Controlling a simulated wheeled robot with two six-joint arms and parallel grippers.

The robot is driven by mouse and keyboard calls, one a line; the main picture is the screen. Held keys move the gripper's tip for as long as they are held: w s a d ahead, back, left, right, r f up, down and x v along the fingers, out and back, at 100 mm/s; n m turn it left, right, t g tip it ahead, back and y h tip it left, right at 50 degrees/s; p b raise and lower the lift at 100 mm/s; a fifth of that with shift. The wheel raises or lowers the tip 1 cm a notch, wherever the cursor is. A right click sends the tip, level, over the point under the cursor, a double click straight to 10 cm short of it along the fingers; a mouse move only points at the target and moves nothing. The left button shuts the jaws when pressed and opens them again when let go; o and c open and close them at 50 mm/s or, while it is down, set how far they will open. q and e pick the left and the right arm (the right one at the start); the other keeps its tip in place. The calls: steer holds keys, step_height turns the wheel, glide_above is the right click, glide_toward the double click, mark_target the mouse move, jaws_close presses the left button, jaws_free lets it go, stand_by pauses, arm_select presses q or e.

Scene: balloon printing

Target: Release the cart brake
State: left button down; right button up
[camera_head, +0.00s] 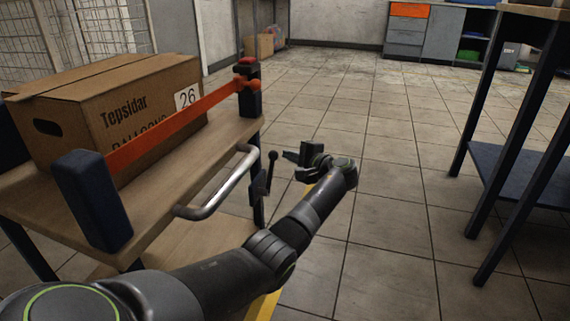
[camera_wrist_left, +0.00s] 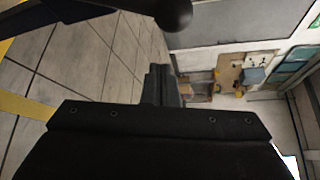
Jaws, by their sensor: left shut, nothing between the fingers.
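The cart (camera_head: 225,130) stands at the left, with a wooden top and a curved metal push handle (camera_head: 222,185). A dark brake lever (camera_head: 268,175) with a ball knob stands roughly upright at its right side, beside the handle. My left gripper (camera_head: 291,156) is shut and empty, just right of the lever's knob, its fingers pointing left toward it. I see a small gap between them. In the left wrist view, the dark ball knob (camera_wrist_left: 173,14) shows at the top edge, beyond and above the closed fingers (camera_wrist_left: 160,82). My right gripper is not in view.
A cardboard box (camera_head: 110,105) sits on the cart behind an orange bar (camera_head: 180,122). A table with dark legs (camera_head: 505,125) stands at the right. Grey cabinets (camera_head: 425,35) line the back wall. The tiled floor between is clear, with a yellow strip (camera_head: 264,306) under my arm.

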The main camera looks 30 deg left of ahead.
mark_target(271, 171)
arm_select(q)
steer(key=shift+s+d+r+b, duration=0.1)
steer(key=shift+s+r+b, duration=0.25)
steer(key=shift+s, duration=0.5)
steer(key=shift+s+d+r+b, duration=0.1)
steer(key=shift+s+r+b, duration=0.2)
steer(key=shift+s, duration=0.55)
steer(key=shift+r, duration=0.15)
